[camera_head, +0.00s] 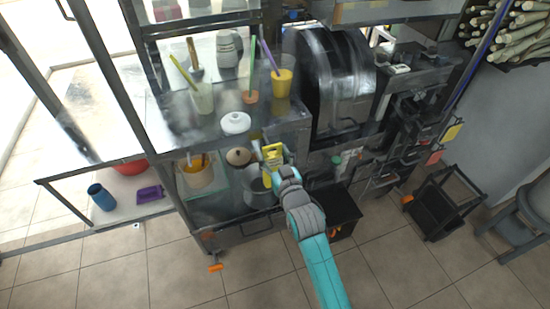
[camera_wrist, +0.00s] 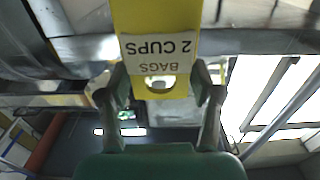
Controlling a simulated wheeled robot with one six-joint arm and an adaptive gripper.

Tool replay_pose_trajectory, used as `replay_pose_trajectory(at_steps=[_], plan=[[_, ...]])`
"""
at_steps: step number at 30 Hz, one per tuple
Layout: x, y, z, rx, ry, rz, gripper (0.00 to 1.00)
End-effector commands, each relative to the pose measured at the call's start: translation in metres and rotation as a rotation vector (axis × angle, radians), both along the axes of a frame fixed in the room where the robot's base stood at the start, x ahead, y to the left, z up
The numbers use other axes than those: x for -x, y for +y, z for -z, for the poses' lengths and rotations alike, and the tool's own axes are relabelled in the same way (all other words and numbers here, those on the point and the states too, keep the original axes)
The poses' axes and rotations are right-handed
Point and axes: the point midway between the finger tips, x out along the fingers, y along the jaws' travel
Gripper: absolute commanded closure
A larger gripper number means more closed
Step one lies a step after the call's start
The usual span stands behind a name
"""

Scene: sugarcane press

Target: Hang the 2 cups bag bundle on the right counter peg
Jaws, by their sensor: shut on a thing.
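The 2 cups bag bundle (camera_wrist: 155,22) is yellow with a white label reading "2 CUPS BAGS" and a hole in its end. The label is upside down in the wrist view. My gripper (camera_wrist: 156,88) has a finger on each side of the bundle's holed end and is shut on it. In the head view, the bundle (camera_head: 271,150) is at the front edge of the counter, just beyond my gripper (camera_head: 272,168). I cannot make out the right counter peg in either view; it may be hidden or too small.
On the counter (camera_head: 205,130) stand a white lidded dish (camera_head: 235,123) and a yellow cup (camera_head: 282,84). The metal press (camera_head: 335,80) stands right of the bundle. A yellow card (camera_head: 452,132) and a red card (camera_head: 434,158) hang further right. A black cart (camera_head: 445,200) stands on the floor.

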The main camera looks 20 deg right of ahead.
Motion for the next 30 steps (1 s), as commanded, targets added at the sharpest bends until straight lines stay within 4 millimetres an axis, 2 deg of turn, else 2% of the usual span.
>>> replay_pose_trajectory(at_steps=[30], plan=[[-0.051, 0.000, 0.005, 0.000, 0.000, 0.000, 0.67]])
